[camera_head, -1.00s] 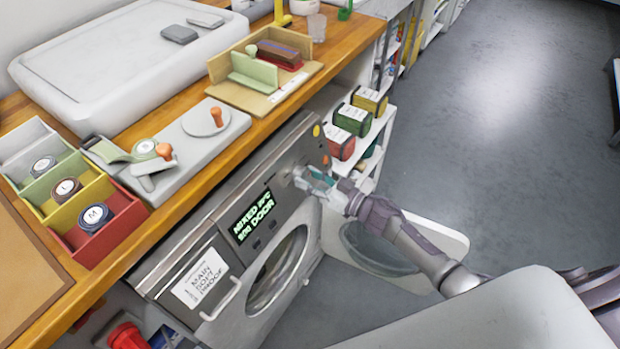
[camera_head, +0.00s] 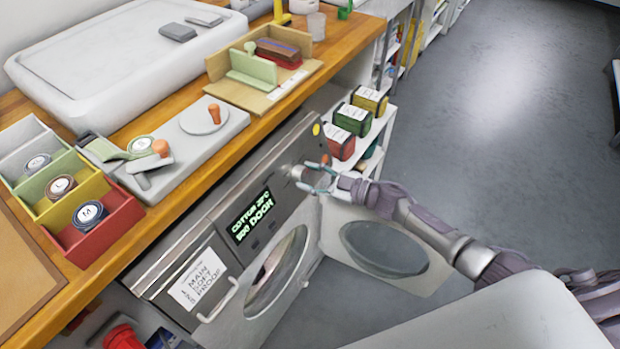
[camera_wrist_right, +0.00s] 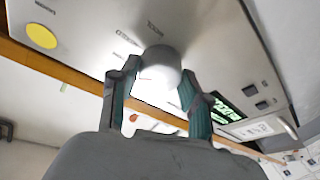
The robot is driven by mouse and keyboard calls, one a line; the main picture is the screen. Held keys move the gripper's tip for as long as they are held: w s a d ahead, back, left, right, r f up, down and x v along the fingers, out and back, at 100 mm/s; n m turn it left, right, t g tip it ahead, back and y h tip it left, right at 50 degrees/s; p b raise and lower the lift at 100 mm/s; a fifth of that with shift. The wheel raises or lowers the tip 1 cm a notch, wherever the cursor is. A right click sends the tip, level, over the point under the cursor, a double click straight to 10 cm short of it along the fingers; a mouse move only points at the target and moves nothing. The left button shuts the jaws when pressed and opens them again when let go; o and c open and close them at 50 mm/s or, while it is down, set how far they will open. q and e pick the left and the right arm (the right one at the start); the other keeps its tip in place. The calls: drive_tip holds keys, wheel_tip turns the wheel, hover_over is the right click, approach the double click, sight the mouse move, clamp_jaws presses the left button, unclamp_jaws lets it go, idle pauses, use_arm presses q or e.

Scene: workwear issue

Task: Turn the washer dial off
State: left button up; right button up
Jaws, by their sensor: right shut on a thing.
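The washer (camera_head: 325,215) is a grey front-loader under the wooden counter, with its round door (camera_head: 385,248) swung open to the right. Its lit green display (camera_head: 252,217) seems to read "COTTON 20°C" with a line about the door below. The round metal dial (camera_wrist_right: 160,62) sits on the panel between the fingers of my right gripper (camera_head: 314,180). In the right wrist view, the fingers flank the dial, and printed labels around it are too small to read surely. My right gripper is shut on the dial. My left gripper is not in view.
A yellow round button (camera_wrist_right: 41,36) is on the panel near the dial. The open door hangs below my right forearm. Shelves with coloured boxes (camera_head: 352,118) stand just beyond the washer. The counter (camera_head: 185,208) above holds trays and tools. The floor at right is clear.

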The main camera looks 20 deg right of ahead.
drive_tip(key=n+g, duration=0.1)
drive_tip(key=n, duration=0.2)
drive_tip(key=n+g, duration=0.1)
drive_tip(key=n, duration=0.2)
drive_tip(key=shift+w+d+r, duration=0.1)
drive_tip(key=shift+r, duration=0.05)
drive_tip(key=n+g, duration=0.1)
drive_tip(key=n, duration=0.4)
drive_tip(key=shift+r+h+p, duration=0.1)
drive_tip(key=shift+h+p, duration=0.2)
drive_tip(key=shift+h, duration=0.1)
drive_tip(key=shift+n, duration=0.3)
drive_tip(key=o, duration=1.1)
drive_tip(key=shift+o, duration=0.2)
drive_tip(key=v, duration=1.2)
drive_tip(key=shift+w+r, duration=0.1)
drive_tip(key=shift+w, duration=0.1)
